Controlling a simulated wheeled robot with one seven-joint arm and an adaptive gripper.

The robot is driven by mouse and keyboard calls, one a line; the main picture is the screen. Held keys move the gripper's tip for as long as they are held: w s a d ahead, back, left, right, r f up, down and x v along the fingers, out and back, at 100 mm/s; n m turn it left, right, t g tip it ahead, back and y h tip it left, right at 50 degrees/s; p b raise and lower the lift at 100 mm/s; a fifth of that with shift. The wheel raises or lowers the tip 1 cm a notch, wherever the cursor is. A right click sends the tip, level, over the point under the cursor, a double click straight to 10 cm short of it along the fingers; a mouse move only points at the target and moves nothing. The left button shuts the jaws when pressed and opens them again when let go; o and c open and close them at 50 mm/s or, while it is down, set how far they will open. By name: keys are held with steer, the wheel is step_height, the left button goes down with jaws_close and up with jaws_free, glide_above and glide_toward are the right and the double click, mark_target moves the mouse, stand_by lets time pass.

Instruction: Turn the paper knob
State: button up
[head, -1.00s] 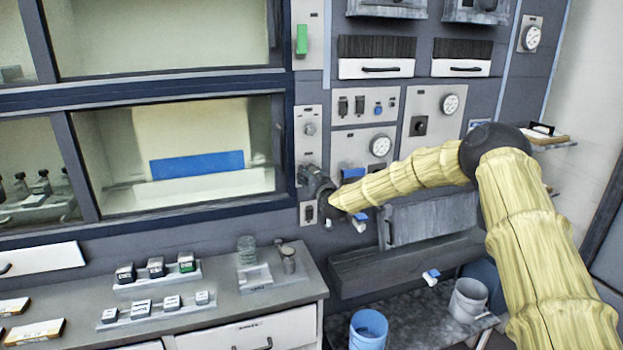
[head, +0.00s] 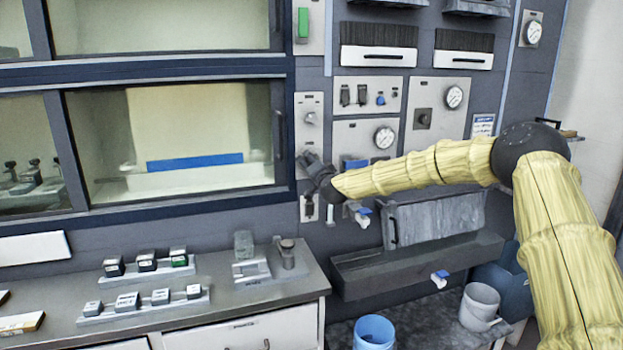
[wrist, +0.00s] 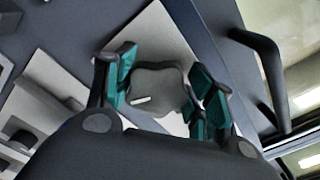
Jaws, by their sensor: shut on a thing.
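The knob (wrist: 158,88) is grey and lobed, with a white pointer mark, and shows in the wrist view. It sits on a narrow light panel (wrist: 140,48), which in the head view (head: 309,103) stands just right of the glazed hood. My gripper (wrist: 165,92) is shut on the knob, with teal finger pads on its left and right sides. In the head view, my gripper (head: 311,166) is against the panel and hides the knob there. The knob's label cannot be read.
A dark upright handle (wrist: 265,65) of the hood is close beside my gripper. A smaller knob (head: 310,118) is above it and a switch (head: 309,208) below. A dark trough (head: 415,264) and bench (head: 240,306) lie lower.

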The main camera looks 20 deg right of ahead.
steer(key=m+b, duration=0.4)
steer(key=b, duration=0.1)
steer(key=shift+m+b, duration=0.3)
steer(key=shift+b, duration=0.1)
steer(key=shift+r+m+b, duration=0.15)
steer(key=shift+m+b, duration=0.65)
steer(key=o, duration=1)
steer(key=shift+d, duration=0.1)
steer(key=shift+a+r, duration=0.1)
steer(key=shift+a, duration=0.1)
steer(key=shift+s, duration=0.1)
